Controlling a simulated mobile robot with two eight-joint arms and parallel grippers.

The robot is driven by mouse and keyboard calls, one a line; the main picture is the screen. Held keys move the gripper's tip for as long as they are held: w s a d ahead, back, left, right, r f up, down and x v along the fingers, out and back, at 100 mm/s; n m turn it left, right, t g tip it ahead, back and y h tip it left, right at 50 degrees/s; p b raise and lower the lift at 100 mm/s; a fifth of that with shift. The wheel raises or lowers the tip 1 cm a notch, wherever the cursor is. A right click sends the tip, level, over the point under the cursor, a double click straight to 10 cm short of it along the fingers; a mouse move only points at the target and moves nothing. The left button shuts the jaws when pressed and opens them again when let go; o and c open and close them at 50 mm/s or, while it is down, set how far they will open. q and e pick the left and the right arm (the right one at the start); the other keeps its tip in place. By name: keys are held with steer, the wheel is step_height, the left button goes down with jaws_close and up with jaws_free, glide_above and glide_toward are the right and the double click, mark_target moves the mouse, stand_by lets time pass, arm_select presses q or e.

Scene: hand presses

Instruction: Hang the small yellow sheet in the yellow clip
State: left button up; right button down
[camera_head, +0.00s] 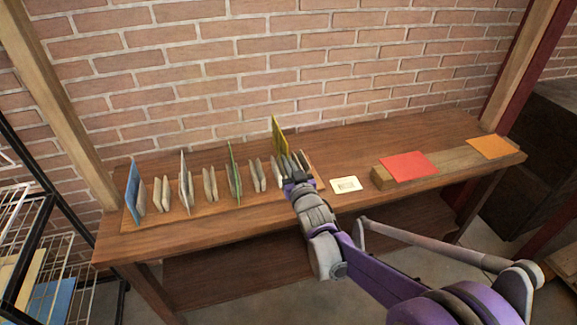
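A yellow sheet (279,136) stands upright at the right end of a row of clip-like holders on the table. Its lower part is hidden behind pale upright pieces (303,160) and my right gripper. I cannot tell which holder is the yellow clip. My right gripper (287,179) is low at the right end of the row, close in front of the yellow sheet's base. Its fingers are too small and covered to show whether they are open or hold anything. A small pale yellow card (345,185) with dark print lies flat right of the gripper. My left gripper is not in view.
Blue (133,188), white (185,183) and green (234,172) sheets stand leftward, between pale holders (210,185). A brick wall is behind.

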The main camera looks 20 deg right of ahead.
steer(key=s, duration=0.7)
stand_by(0.7)
steer(key=shift+d+f, duration=0.1)
steer(key=shift+f, duration=0.05)
